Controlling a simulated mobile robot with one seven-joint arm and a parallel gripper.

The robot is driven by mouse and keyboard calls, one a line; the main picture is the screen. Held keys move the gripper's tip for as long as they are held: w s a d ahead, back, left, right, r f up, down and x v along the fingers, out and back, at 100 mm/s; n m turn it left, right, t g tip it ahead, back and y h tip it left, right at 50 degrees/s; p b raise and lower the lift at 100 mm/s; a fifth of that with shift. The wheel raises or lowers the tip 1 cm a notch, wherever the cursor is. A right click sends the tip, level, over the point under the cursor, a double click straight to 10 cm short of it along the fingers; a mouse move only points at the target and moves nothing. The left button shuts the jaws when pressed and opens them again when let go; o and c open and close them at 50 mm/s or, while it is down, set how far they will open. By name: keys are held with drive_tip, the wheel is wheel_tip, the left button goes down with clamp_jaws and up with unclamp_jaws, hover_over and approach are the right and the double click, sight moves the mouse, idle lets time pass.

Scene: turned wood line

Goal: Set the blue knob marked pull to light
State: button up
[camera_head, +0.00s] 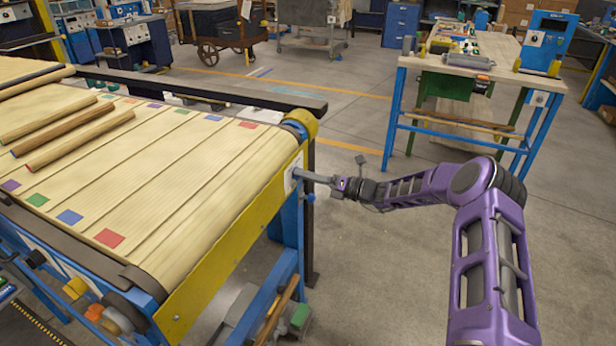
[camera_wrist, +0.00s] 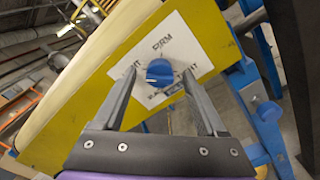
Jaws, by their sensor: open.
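The blue knob (camera_wrist: 159,71) sits on a white label plate (camera_wrist: 178,48) fixed to the yellow side panel (camera_wrist: 80,103) of the roller table. The word FIRM reads above the knob. Other lettering at its left, right and below is partly covered by the fingers. I cannot clearly tell which word the knob points to. My gripper (camera_wrist: 159,79) is open, with one finger on each side of the knob; contact is not clear. In the head view my gripper (camera_head: 308,177) reaches the panel's right end, and the knob is too small to make out.
The slatted table (camera_head: 150,175) carries several wooden rods (camera_head: 80,138) and coloured squares. Blue round parts (camera_wrist: 268,111) on the blue frame lie right of the plate. A blue-legged workbench (camera_head: 480,65) stands at the back right. The floor between is clear.

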drive_tip(key=v, duration=1.7)
drive_tip(key=shift+d, duration=0.2)
drive_tip(key=shift+s+a, duration=0.1)
